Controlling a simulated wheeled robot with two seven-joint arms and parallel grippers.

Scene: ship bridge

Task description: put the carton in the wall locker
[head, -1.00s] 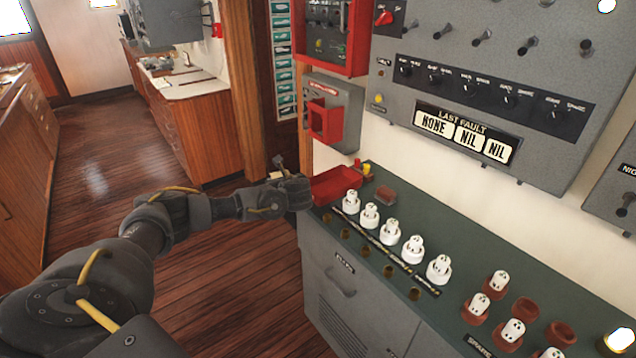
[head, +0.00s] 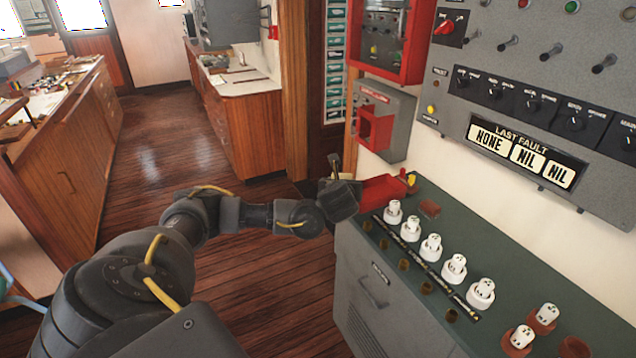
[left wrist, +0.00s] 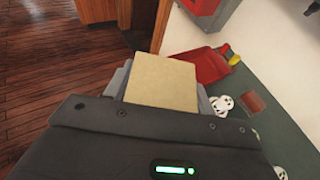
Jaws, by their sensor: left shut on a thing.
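The carton (left wrist: 162,80) is a plain tan block in the left wrist view, between the fingers of my left gripper. I cannot tell for sure which thing is the wall locker; a grey cabinet (head: 230,20) hangs on the far wall above a white counter. My right gripper is not in view.
A red tray (head: 385,190) and several white plugs sit on the green-topped console (head: 480,235) to the right. A grey box with a red front (head: 383,122) and a red-framed case (head: 390,40) are on the wall above. The wooden floor (head: 170,140) is open at left.

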